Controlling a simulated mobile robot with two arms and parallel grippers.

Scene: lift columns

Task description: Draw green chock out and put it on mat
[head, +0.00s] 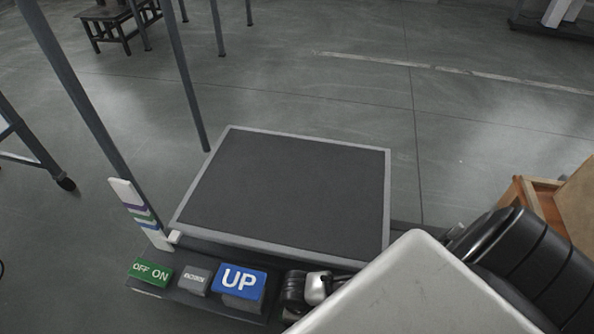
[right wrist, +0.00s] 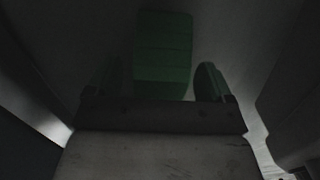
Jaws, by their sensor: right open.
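The green chock (right wrist: 163,55) shows in the right wrist view as a dim, dark green block with a rounded top. My right gripper (right wrist: 156,82) is open just in front of it. The lower end of the block reaches between the fingers, with a gap beside the right finger. Contact on the left side is too dark to tell. In the head view my right arm hides the chock and most of that gripper. My left gripper is in neither view. No separate mat can be made out; the dark, grey-rimmed lift platform (head: 382,200) lies in the middle.
A control strip at the platform's near edge carries a green OFF ON switch (head: 150,273), a grey button (head: 194,280) and a blue UP button (head: 239,281). Thin posts stand at left. A wooden crate (head: 530,190) is at right. The platform top is clear.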

